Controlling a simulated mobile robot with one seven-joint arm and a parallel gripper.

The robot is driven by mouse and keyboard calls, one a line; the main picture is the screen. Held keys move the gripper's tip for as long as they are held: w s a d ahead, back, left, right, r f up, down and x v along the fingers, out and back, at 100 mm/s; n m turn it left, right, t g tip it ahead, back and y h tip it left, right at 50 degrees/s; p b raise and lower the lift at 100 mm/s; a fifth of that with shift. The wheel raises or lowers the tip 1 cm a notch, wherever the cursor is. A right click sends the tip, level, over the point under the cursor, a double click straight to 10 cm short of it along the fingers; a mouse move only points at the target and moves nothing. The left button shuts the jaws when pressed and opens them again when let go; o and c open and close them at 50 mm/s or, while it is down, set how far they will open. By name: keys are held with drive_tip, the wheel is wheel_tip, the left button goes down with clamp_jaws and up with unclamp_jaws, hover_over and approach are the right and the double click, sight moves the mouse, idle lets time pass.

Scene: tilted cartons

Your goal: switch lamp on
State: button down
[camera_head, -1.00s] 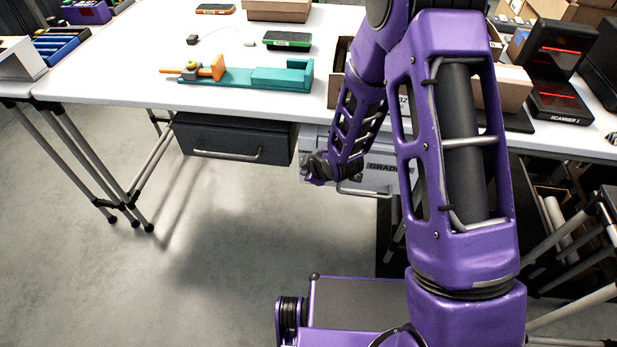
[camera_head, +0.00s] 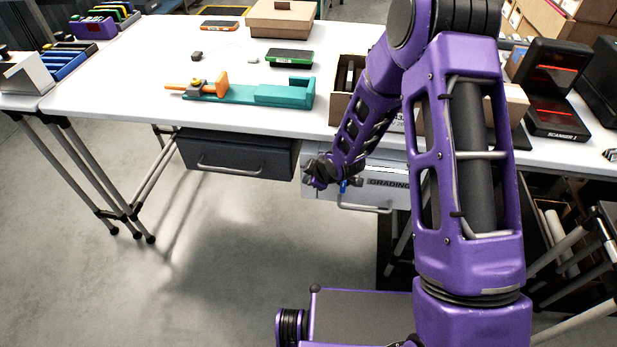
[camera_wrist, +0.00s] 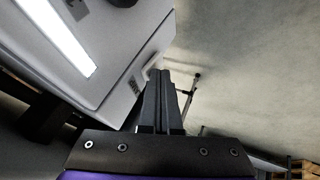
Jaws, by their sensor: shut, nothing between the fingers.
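I cannot make out a lamp in either view. My gripper (camera_wrist: 161,78) shows in the wrist view with its two dark fingers together, shut and empty. Its fingertips are beside the lower right corner of a pale grey-white box-like body (camera_wrist: 120,98) carrying a bright white strip (camera_wrist: 58,38); I cannot tell whether they touch it. In the head view my wrist is in front of the table's edge, near the white drawer labelled GRADING (camera_head: 388,184); the fingers cannot be made out there.
The white table (camera_head: 120,95) bears a teal fixture (camera_head: 283,93) with an orange part, a green-edged device (camera_head: 289,57), a cardboard box (camera_head: 283,18) and a scanner (camera_head: 552,85). A dark drawer (camera_head: 235,150) hangs below. Floor at the left front is clear.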

drive_tip(key=shift+r+p, duration=0.4)
drive_tip(key=shift+r, duration=0.4)
drive_tip(key=shift+s, duration=0.1)
